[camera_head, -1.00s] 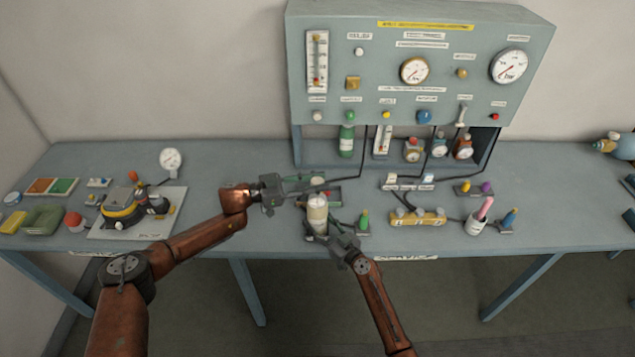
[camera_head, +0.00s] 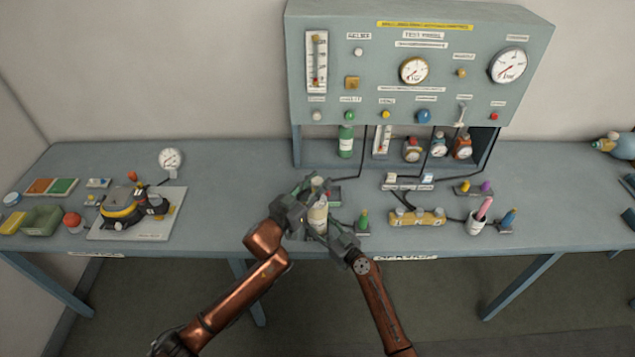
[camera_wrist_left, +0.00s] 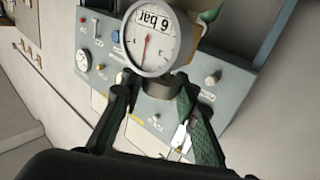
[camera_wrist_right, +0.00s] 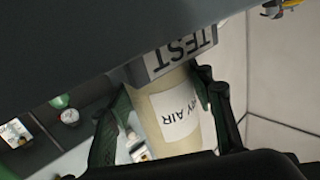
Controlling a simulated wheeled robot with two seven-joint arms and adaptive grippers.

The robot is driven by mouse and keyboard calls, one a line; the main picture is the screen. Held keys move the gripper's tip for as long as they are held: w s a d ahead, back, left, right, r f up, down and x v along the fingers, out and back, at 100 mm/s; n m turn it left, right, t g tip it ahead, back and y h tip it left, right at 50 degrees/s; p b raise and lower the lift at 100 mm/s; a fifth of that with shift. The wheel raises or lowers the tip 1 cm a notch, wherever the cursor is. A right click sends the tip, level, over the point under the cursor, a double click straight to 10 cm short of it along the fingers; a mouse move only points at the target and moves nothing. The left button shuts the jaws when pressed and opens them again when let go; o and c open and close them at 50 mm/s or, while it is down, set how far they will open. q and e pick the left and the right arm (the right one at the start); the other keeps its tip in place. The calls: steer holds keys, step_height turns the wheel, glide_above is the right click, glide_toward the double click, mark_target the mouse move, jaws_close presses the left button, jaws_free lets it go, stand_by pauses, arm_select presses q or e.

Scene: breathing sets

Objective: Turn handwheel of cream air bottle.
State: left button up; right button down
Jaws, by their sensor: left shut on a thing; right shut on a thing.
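The cream air bottle (camera_head: 317,215) stands upright near the front edge of the bench, partly hidden by my grippers. In the right wrist view the bottle (camera_wrist_right: 184,138) has a white label reading "AIR" and a block marked "TEST" at one end. My right gripper (camera_wrist_right: 165,86) is shut around its body. My left gripper (camera_head: 313,188) is at the bottle's top. In the left wrist view a dark round part (camera_wrist_left: 162,85), apparently the handwheel, sits between its fingers below a white gauge (camera_wrist_left: 150,42) labelled "6 bar". The grip's exact contact is partly hidden.
A grey-green test panel (camera_head: 420,65) with gauges and knobs stands at the back. A green cone-shaped item (camera_head: 363,222) is close to the right of the bottle. A yellow manifold (camera_head: 418,217) and a white cup (camera_head: 477,226) lie farther right.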

mark_target(317, 180)
arm_select(q)
steer(key=shift+r+n+t+y, duration=0.1)
steer(key=shift+n+t+y, duration=0.7)
steer(key=shift+y, duration=0.45)
steer(key=shift+r+n+t+y, duration=0.1)
steer(key=shift+n+t+y, duration=0.4)
steer(key=shift+n+y, duration=0.65)
steer(key=shift+f+y, duration=0.1)
steer(key=shift+y, duration=0.4)
steer(key=shift+a+n+y, duration=0.1)
steer(key=shift+n+y, duration=0.15)
steer(key=shift+y, duration=0.05)
steer(key=o, duration=1.2)
steer(key=shift+f, duration=0.1)
step_height(317, 180, up, 10)
